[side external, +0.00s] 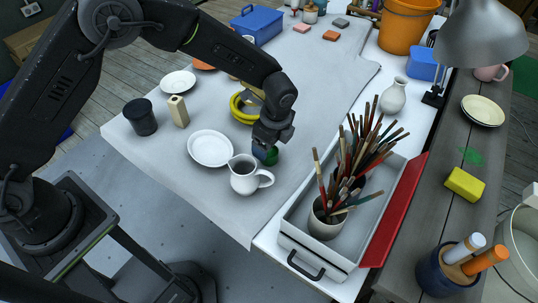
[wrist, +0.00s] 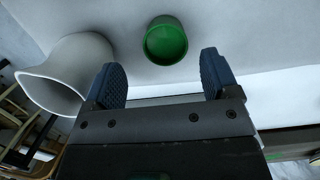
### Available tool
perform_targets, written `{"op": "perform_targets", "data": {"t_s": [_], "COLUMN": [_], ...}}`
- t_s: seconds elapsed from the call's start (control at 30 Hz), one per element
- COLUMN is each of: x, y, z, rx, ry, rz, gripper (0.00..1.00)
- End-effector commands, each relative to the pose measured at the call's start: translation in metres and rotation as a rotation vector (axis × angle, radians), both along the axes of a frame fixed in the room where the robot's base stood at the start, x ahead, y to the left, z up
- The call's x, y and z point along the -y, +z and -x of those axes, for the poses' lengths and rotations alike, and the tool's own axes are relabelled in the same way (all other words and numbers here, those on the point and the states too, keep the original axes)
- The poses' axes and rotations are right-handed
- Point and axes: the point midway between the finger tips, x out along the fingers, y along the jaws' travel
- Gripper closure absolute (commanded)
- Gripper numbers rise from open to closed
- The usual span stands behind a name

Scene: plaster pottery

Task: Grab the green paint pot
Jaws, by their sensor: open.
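The green paint pot (wrist: 166,42) stands on the pale cloth in the wrist view, just beyond the gap between my fingertips. In the side view only a green part of the pot (side external: 271,156) shows beneath my gripper (side external: 265,150). My gripper also shows in the wrist view (wrist: 163,80), with its two dark blue fingers spread apart and nothing between them. The pot is small, round and dark green.
A white pitcher (side external: 244,182) stands close beside the pot; it also shows left of my fingers in the wrist view (wrist: 72,72). A grey toolbox (side external: 300,238) with a brush jar is to the right.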

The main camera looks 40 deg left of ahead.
Motion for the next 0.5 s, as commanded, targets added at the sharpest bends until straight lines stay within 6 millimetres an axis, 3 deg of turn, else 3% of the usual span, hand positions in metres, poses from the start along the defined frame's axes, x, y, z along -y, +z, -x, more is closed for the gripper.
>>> {"op": "perform_targets", "data": {"t_s": [0.33, 0.5], "x": [-0.006, -0.007], "y": [-0.041, -0.053], "z": [-0.005, -0.006], "rx": [-0.002, 0.001], "ry": [0.001, 0.001], "rz": [-0.001, 0.001], "gripper": [0.19, 0.19]}}
